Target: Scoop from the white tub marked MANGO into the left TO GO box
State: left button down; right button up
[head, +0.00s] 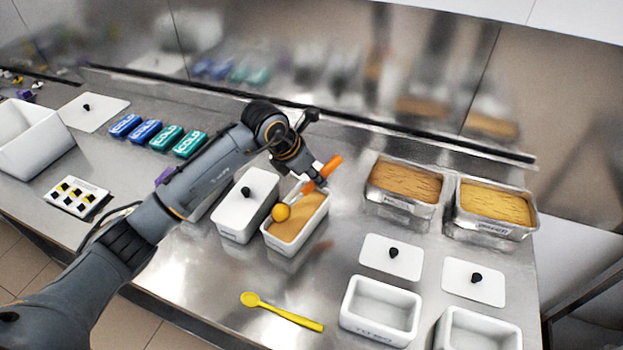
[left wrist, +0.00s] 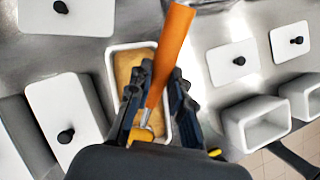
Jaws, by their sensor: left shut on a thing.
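My left gripper (head: 314,181) is shut on the handle of an orange scoop (head: 333,166), which also shows in the left wrist view (left wrist: 170,55). The scoop is tilted, its round orange end (head: 281,212) down at the open white tub (head: 274,246) of tan-orange contents. I cannot tell whether that end touches the contents. The tub's marking is not readable. The left TO GO box (head: 352,322) is open and looks empty, at the front right. It also shows in the left wrist view (left wrist: 232,147). My right gripper is not in view.
A second white box (head: 441,337) stands right of the first; lids (head: 379,248) (head: 459,272) lie behind them. Metal pans (head: 403,209) (head: 492,229) stand at the back right. A lidded white tub (head: 238,217) stands left of the open one. A yellow spoon (head: 285,312) lies in front.

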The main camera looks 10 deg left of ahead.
aim_at(327, 166)
pick_arm(q)
jog(key=shift+w+d+r, duration=0.15)
jog(key=shift+r, duration=0.25)
jog(key=shift+w+d+r+p, duration=0.2)
jog(key=shift+r+p, duration=0.1)
jog(key=shift+p, duration=0.15)
jog(key=shift+w+d+g+y+p, duration=0.2)
jog(key=shift+g+y+p, duration=0.15)
jog(key=shift+g+y, duration=0.15)
jog(key=shift+w+d+g+y, duration=0.4)
jog(key=shift+g, duration=0.1)
jog(key=shift+w+d+f+g+y, duration=0.15)
jog(key=shift+w+d+g+y, duration=0.15)
jog(key=shift+w+y, duration=0.1)
jog(key=shift+y, duration=0.2)
